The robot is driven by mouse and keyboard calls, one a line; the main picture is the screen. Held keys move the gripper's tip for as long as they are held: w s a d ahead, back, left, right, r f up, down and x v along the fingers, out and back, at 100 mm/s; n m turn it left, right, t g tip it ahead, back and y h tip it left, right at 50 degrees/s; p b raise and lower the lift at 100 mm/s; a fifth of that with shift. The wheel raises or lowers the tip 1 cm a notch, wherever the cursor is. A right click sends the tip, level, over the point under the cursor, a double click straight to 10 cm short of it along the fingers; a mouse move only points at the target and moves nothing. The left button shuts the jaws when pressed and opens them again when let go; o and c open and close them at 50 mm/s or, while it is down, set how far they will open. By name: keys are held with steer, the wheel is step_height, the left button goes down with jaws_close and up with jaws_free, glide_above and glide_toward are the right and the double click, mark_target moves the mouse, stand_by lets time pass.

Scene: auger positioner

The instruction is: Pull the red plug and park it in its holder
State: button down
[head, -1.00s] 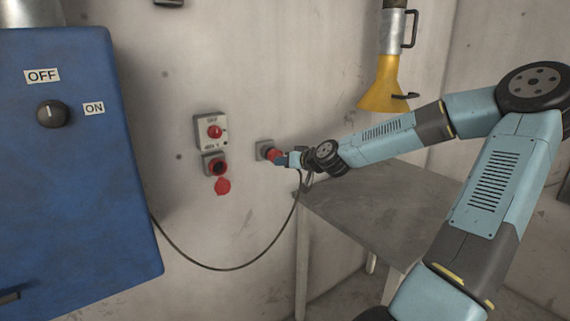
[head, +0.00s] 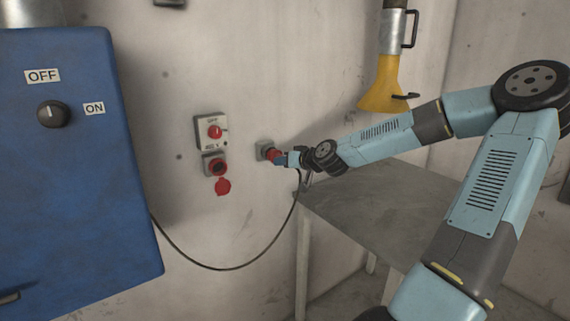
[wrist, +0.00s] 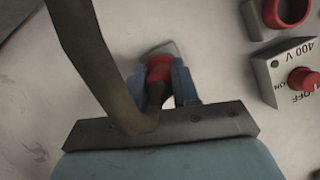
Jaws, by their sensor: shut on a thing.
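The red plug (head: 273,155) sits at a small grey holder (head: 263,147) on the wall, right of the socket. My gripper (head: 281,158) is shut on the plug. In the wrist view the red plug (wrist: 159,70) shows between the two blue fingers of my gripper (wrist: 161,84), its front against the grey holder (wrist: 166,49). How deep it sits inside is hidden. The red socket (head: 217,168) is open and empty, its round red lid (head: 223,186) hanging down. Above it is a grey switch box (head: 210,131) with a red knob. A dark cable runs from the plug.
A blue cabinet (head: 85,200) with an OFF/ON dial stands at the left. The cable (head: 240,265) sags between it and my gripper. A grey table (head: 375,210) stands below my arm. A yellow funnel (head: 384,88) hangs at the upper right.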

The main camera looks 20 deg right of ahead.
steer(key=shift+w+a, duration=0.2)
steer(key=shift+w, duration=0.5)
steer(key=shift+w+a, duration=0.2)
steer(key=shift+w, duration=0.45)
steer(key=c, duration=0.8)
jaws_free()
steer(key=shift+w, duration=0.1)
steer(key=shift+o, duration=0.2)
steer(key=v, duration=1.3)
steer(key=shift+s, duration=0.35)
steer(key=shift+d+r, duration=0.1)
steer(key=shift+d, duration=0.05)
